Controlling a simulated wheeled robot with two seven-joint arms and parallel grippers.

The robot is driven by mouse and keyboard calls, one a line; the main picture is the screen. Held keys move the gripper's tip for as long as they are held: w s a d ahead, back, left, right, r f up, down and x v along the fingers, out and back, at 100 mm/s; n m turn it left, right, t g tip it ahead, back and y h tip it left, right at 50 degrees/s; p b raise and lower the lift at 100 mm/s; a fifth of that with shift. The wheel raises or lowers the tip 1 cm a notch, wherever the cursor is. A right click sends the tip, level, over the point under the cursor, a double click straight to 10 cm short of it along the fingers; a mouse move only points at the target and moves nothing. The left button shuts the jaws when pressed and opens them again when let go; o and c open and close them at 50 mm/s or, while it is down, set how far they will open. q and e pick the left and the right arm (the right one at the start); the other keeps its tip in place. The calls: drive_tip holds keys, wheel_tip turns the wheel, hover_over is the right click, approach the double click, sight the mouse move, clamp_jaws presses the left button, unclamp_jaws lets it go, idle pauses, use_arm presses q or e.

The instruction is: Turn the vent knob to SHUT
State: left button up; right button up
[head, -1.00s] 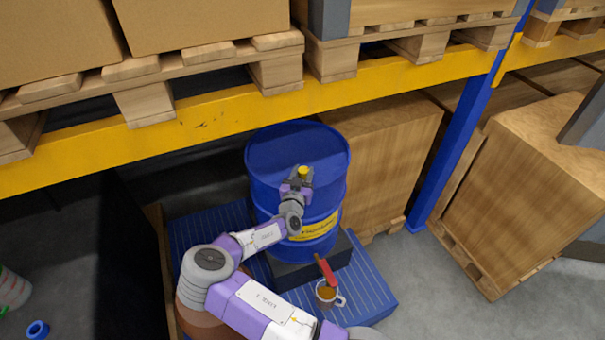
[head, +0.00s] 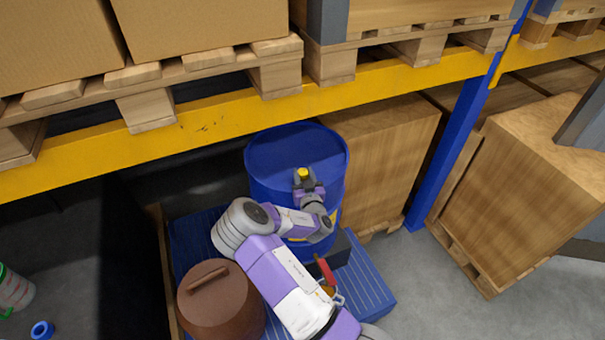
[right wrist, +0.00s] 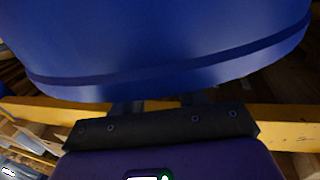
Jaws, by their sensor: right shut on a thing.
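A blue drum (head: 275,150) stands upright on a dark block. In the head view, a small yellow knob (head: 303,172) shows at the near edge of the drum's top; I take it to be the vent knob. My right gripper (head: 304,179) is shut on it, reaching in from the near side. In the right wrist view, the drum (right wrist: 160,45) fills the top above the gripper's dark palm. The knob is hidden there, and no SHUT mark is readable in either view. My left gripper is not in view.
The drum's block stands on a blue ribbed platform (head: 365,285). A mug (head: 330,290) with a red-handled thing and a brown lidded pot (head: 220,305) stand near my arm.

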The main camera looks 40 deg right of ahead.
drive_tip(key=n+t+y, duration=0.1)
drive_tip(key=y, duration=0.1)
drive_tip(key=n+y+b, duration=0.1)
drive_tip(key=y, duration=0.1)
drive_tip(key=shift+s+d+r+n+t, duration=0.1)
drive_tip(key=shift+d+n+t, duration=0.3)
drive_tip(key=n+y, duration=0.1)
drive_tip(key=n+y+b, duration=0.1)
drive_tip(key=y, duration=0.1)
drive_tip(key=n+y+b, duration=0.1)
drive_tip(key=y, duration=0.1)
drive_tip(key=shift+d+t, duration=0.25)
drive_tip(key=shift+t, duration=0.05)
drive_tip(key=n+g+y+b, duration=0.1)
drive_tip(key=n+y+b, duration=0.1)
drive_tip(key=y, duration=0.1)
drive_tip(key=n+y+b, duration=0.1)
drive_tip(key=n+y, duration=0.2)
drive_tip(key=y, duration=0.1)
drive_tip(key=shift+d+g+b, duration=0.2)
drive_tip(key=shift+g+b, duration=0.15)
drive_tip(key=shift+g, duration=0.05)
drive_tip(key=shift+w+n+g+y+b, duration=0.2)
drive_tip(key=shift+n+g+y+b, duration=0.75)
drive_tip(key=shift+y, duration=0.65)
drive_tip(key=shift+n+g+y, duration=0.35)
drive_tip(key=shift+n+y, duration=0.05)
drive_tip(key=shift+n, duration=0.05)
drive_tip(key=o, duration=1.1)
drive_tip(key=shift+c, duration=0.2)
